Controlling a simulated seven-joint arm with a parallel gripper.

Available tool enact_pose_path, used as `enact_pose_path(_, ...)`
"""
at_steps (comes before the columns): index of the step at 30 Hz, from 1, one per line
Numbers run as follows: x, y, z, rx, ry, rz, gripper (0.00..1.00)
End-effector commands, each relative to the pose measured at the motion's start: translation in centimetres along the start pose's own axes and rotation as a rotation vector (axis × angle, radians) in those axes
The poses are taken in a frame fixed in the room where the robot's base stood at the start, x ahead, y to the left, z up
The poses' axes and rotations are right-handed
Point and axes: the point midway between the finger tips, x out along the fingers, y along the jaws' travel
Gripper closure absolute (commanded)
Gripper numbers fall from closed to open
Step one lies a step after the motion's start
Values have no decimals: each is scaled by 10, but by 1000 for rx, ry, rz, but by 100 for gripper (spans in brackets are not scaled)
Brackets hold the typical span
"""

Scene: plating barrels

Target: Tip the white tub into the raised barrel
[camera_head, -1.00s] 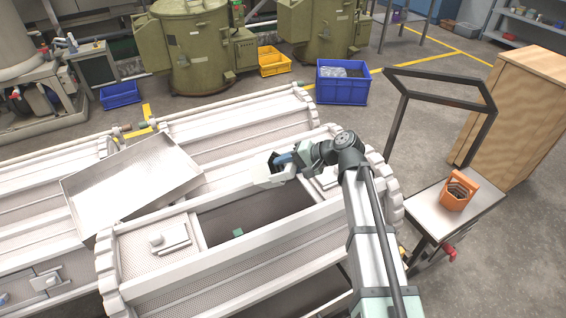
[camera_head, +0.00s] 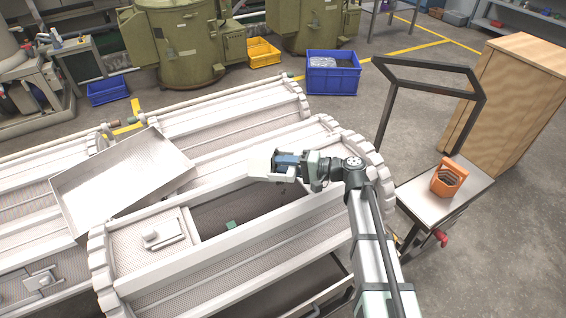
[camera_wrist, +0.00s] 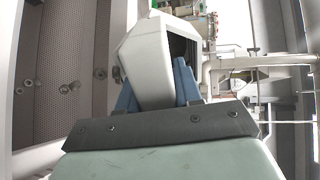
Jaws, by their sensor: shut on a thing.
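My gripper (camera_head: 284,161) is shut on the white tub (camera_head: 261,163), above the far edge of the raised barrel's opening. In the wrist view the tub (camera_wrist: 148,62) sits tilted between my blue fingers, with its dark hollow side facing right. The raised barrel (camera_head: 270,250) is pale, with perforated panels and toothed end rings. Its long opening (camera_head: 250,207) is dark inside, and a small green piece (camera_head: 231,225) shows there. Several small round metal pieces (camera_wrist: 64,88) show against a perforated surface in the wrist view; whether they are resting or falling I cannot tell.
A metal tray (camera_head: 125,180) lies slanted across the barrels at left. A closed lid panel (camera_head: 160,236) is left of the opening. A dark frame (camera_head: 385,120) rises there.

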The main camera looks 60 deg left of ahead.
Motion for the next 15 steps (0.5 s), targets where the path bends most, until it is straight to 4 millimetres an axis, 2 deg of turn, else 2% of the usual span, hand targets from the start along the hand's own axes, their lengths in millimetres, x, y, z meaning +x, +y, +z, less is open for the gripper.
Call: enact_pose_path(15, -10, 13, 0, 2, 0, -248, 100)
